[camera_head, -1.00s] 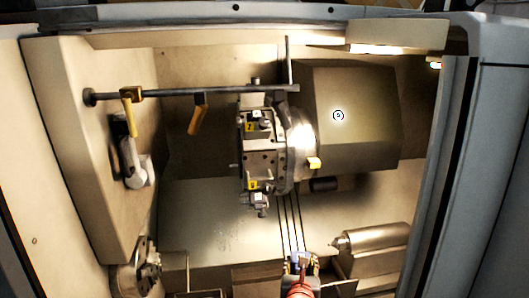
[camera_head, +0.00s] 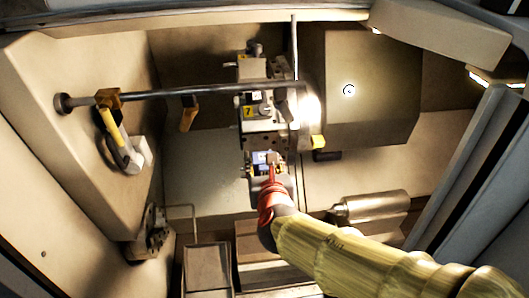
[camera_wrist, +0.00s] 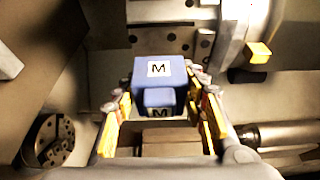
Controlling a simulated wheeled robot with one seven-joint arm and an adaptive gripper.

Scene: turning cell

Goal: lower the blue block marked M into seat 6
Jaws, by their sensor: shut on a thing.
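The blue block marked M (camera_wrist: 158,70) is between the fingers of my gripper (camera_wrist: 162,98) in the wrist view. White labels with a black M show on its top and near side. In the head view, the block (camera_head: 262,157) and my gripper (camera_head: 266,168) are at the lower end of the tool turret (camera_head: 262,125). My gripper is shut on the block. A yellow label 7 (camera_head: 248,112) marks the seat above it. Seat 6's label is not readable now. I cannot tell whether the block touches the turret.
A horizontal bar (camera_head: 190,90) crosses in front of the turret. A cylindrical tailstock (camera_head: 375,207) lies at lower right, and a chuck (camera_head: 152,232) at lower left. A large housing (camera_head: 365,100) stands right of the turret. A tray (camera_head: 207,268) is below.

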